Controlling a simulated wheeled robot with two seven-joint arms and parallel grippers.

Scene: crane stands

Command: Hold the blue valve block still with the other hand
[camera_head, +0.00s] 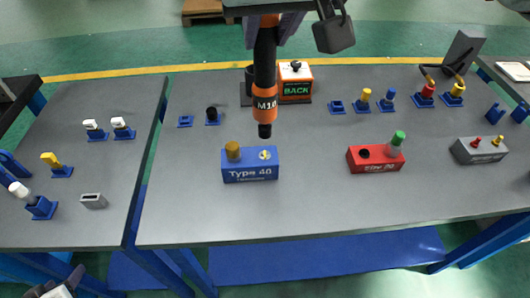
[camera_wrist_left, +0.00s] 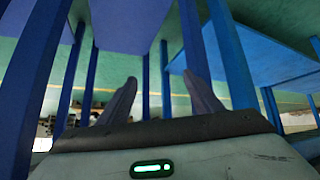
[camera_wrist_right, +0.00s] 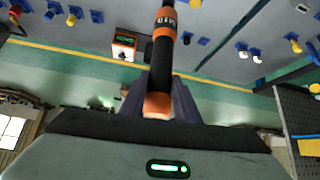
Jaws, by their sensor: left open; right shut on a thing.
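The blue valve block (camera_head: 249,172), marked "Type 40", stands on the grey table. A brass knob (camera_head: 233,150) stands up at its left and a pale round fitting (camera_head: 265,155) is on its top at the right. My right gripper (camera_head: 275,22) is shut on an orange and black tool (camera_head: 265,101) marked "M10". The tool hangs upright with its tip just above and behind the block in the picture. It also shows in the right wrist view (camera_wrist_right: 163,50). My left gripper (camera_wrist_left: 160,95) is open and empty, low among blue table legs, away from the block.
A red block (camera_head: 372,160) with a green-topped part stands to the right, and a grey block (camera_head: 480,150) farther right. An orange "BACK" box (camera_head: 296,82) stands behind the tool. Small blue stands line the back. A gap separates the left table (camera_head: 90,220). Table around the blue block is clear.

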